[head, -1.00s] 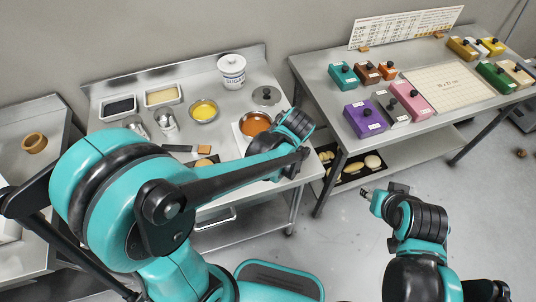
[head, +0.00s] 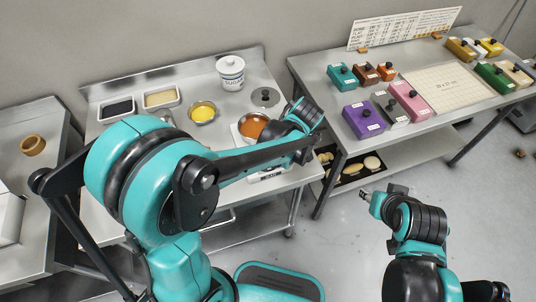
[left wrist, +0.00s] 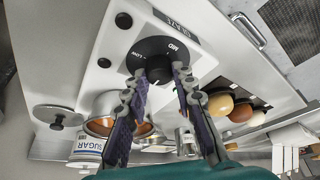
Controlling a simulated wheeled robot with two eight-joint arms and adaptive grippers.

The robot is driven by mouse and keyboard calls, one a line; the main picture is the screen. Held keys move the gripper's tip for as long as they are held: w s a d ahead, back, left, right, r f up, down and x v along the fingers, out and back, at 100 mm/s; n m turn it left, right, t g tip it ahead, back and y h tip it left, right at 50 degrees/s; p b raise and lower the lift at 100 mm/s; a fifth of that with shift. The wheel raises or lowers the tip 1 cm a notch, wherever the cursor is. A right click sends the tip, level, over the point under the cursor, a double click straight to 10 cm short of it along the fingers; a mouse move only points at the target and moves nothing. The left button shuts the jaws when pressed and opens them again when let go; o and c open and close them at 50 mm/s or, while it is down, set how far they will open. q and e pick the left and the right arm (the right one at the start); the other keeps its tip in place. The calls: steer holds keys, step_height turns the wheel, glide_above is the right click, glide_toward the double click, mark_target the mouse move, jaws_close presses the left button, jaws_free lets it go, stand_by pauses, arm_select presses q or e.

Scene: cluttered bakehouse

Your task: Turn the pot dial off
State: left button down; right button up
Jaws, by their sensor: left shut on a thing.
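The pot (head: 254,126) holds orange-brown contents and sits on a white unit on the steel table, partly hidden by my left arm. The pot (left wrist: 103,127) also shows in the left wrist view. The black round dial (left wrist: 150,50) is on the unit's white front panel (left wrist: 112,40), with LOW and MID printed by it. My left gripper (left wrist: 164,76) is shut on the dial, fingers on either side of its grip. I cannot tell the exact dial setting. My right gripper (head: 368,196) hangs over the floor, away from the tables; its jaws are too small to judge.
The right table (head: 340,99) carries several coloured boxes. A lower shelf (head: 405,158) holds round loaves. The floor around my right gripper is clear.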

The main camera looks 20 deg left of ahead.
arm_select(q)
steer(key=c, duration=1.2)
jaws_free()
steer(key=v, duration=1.2)
steer(key=s+a+f+m+t+h, duration=0.1)
steer(key=s+a+m+t, duration=0.1)
steer(key=m, duration=0.3)
steer(key=s+a+f+m+t+h+b, duration=0.1)
steer(key=s+a+f+m+t+h, duration=0.1)
steer(key=s+a+m, duration=0.2)
steer(key=s+a+f+m+t+h+b, duration=0.1)
steer(key=s+a+m+t, duration=0.1)
steer(key=m, duration=0.5)
steer(key=shift+s+a+f, duration=0.25)
steer(key=shift+s+a, duration=0.55)
